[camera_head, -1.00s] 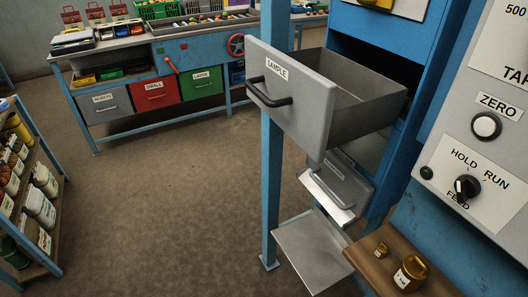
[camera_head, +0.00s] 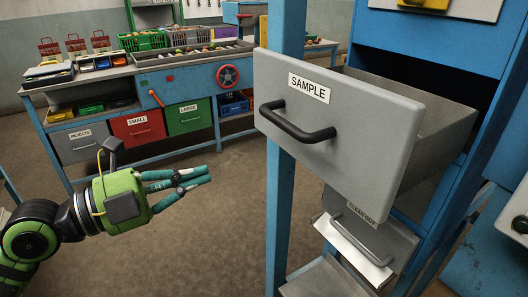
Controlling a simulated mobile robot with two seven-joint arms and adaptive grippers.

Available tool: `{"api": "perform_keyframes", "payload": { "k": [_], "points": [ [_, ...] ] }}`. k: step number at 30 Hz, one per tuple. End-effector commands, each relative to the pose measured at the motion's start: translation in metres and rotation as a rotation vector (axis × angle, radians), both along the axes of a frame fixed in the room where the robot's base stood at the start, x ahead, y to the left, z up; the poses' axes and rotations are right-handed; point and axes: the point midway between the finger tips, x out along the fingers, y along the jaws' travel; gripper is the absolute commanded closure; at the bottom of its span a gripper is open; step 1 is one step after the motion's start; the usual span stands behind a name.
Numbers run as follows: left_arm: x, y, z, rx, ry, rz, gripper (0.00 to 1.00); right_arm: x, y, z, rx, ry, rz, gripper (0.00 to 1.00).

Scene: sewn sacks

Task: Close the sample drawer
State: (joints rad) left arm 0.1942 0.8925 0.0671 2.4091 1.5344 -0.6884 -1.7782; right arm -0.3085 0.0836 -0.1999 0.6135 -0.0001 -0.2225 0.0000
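The sample drawer (camera_head: 350,140) is a grey metal drawer with a white "SAMPLE" label and a black bar handle (camera_head: 297,124). It stands pulled out from the blue cabinet (camera_head: 432,42), its open top and side wall showing behind the front panel. My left gripper (camera_head: 209,175), green with teal fingers, is left of the drawer and lower than its handle, clearly apart from it. Its fingers lie together, with nothing seen between them. My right gripper is not in view.
A blue post (camera_head: 284,200) stands just left of the cabinet, behind the drawer front. Below the drawer is a "CLEAN OUT" flap (camera_head: 362,236) with a handle. A workbench (camera_head: 130,80) with labelled bins stands at the back left. The floor between is clear.

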Motion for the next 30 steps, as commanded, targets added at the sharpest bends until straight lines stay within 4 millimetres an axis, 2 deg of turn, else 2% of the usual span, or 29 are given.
{"api": "perform_keyframes", "payload": {
  "k": [1,6,18,24,30],
  "points": [
    [0.004,-0.006,0.007,-0.004,-0.001,-0.002,1.00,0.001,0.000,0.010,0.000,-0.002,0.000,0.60],
    [0.022,-0.032,0.010,-0.009,0.001,-0.003,1.00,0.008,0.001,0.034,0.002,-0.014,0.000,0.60],
    [0.063,-0.087,0.006,-0.007,0.004,0.001,1.00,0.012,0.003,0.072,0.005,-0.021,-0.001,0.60],
    [0.074,-0.100,0.003,-0.004,0.002,0.002,1.00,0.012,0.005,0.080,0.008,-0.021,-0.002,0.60],
    [0.076,-0.104,0.001,-0.003,0.002,0.002,1.00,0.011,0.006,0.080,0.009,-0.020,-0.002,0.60]
  ]
}}
